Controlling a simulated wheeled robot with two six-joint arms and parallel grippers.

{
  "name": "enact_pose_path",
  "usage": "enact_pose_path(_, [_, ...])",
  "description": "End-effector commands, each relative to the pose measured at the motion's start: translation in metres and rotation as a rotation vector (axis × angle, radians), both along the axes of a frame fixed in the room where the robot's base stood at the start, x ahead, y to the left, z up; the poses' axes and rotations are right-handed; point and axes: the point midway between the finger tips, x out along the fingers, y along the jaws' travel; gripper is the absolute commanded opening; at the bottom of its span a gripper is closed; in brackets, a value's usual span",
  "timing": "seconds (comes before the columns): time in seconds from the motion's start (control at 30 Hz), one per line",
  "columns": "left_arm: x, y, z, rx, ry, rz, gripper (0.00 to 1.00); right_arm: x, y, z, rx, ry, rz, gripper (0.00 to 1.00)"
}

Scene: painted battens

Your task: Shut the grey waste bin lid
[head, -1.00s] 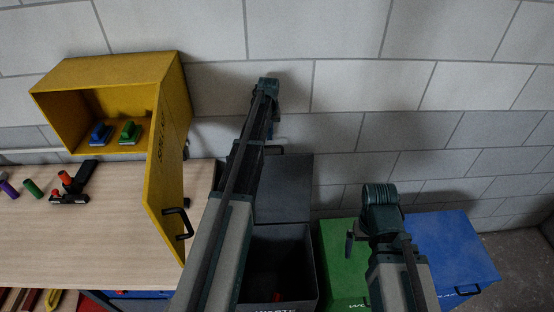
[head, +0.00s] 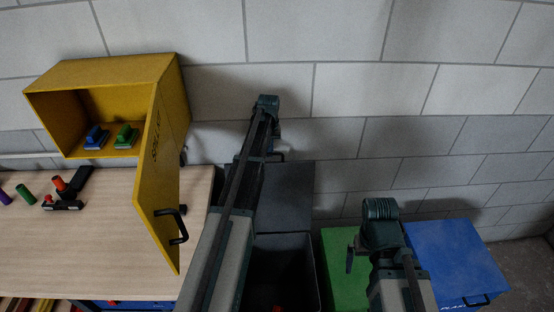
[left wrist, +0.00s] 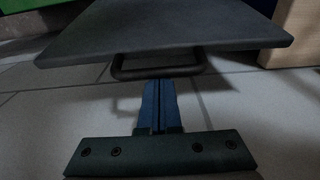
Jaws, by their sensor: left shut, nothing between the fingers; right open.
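The grey waste bin (head: 316,270) stands low in the middle of the head view, with its open top showing a dark inside. Its lid (head: 286,195) stands open, raised at the back near the wall. In the left wrist view the lid (left wrist: 160,25) fills the top, with its dark bar handle (left wrist: 158,68) at the edge. My left gripper (left wrist: 158,84) is shut and empty, its blue fingertips close to the handle; I cannot tell whether they touch. In the head view my left arm hides part of the lid and bin. My right gripper (head: 351,256) is open above the green bin.
The green bin (head: 338,250) and blue bin (head: 455,258) stand to the right, lids down. The block wall (head: 400,90) is close behind the bins.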

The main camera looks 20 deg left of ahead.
Motion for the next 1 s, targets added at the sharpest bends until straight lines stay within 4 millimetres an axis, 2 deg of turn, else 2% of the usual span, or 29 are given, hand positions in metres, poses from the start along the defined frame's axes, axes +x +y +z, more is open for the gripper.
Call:
enact_pose_path(0.1, [-0.013,-0.006,0.0,0.0,0.0,0.0,0.0,0.0,0.0,0.0,0.0,0.0,0.0,1.0])
enact_pose_path(1.0, [-0.09,-0.043,0.0,0.0,0.0,-0.001,0.0,0.0,0.0,0.0,0.0,0.0,0.0,1.0])
